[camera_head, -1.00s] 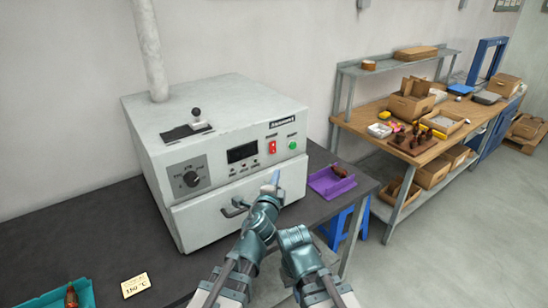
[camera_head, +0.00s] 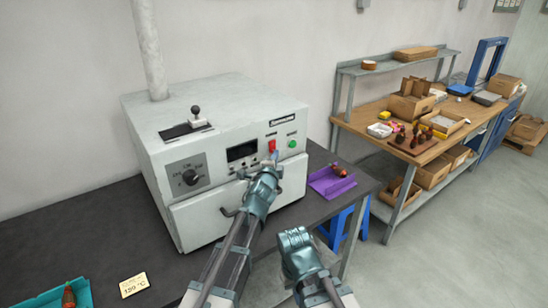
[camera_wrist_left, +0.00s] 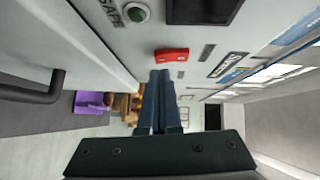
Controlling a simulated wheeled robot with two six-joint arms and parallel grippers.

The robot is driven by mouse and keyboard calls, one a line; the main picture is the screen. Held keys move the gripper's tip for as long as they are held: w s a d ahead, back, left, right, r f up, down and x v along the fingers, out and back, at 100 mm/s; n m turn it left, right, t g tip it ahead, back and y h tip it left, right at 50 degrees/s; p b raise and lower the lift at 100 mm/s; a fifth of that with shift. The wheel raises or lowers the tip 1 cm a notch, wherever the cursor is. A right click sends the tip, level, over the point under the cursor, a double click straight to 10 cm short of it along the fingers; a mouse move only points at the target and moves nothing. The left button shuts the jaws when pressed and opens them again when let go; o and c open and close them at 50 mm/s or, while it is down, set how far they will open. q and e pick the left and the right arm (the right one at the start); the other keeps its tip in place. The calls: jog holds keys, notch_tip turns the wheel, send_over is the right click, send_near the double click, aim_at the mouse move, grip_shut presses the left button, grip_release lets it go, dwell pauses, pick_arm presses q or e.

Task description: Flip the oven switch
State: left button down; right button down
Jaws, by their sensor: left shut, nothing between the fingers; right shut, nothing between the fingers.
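The white oven (camera_head: 230,195) stands on the dark bench. Its red switch (camera_head: 272,146) is on the front panel, right of the dark display; it also shows in the left wrist view (camera_wrist_left: 172,54). My left gripper (camera_head: 275,156) is shut and empty, its tips just below the red switch in the head view. In the left wrist view the shut fingers (camera_wrist_left: 160,74) end close to the switch; I cannot tell if they touch it. My right gripper (camera_head: 297,236) is low in front of the bench, its fingers hidden in the head view.
A green button (camera_head: 292,144) is right of the switch. The oven door handle (camera_head: 230,210) sticks out below. A purple tray (camera_head: 331,183) lies right of the oven, a teal tray (camera_head: 50,294) at front left. A wooden workbench (camera_head: 420,150) stands farther right.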

pick_arm(q)
jog(key=shift+w+a, duration=0.25)
jog(key=shift+w, duration=0.1)
jog(key=shift+f, duration=0.1)
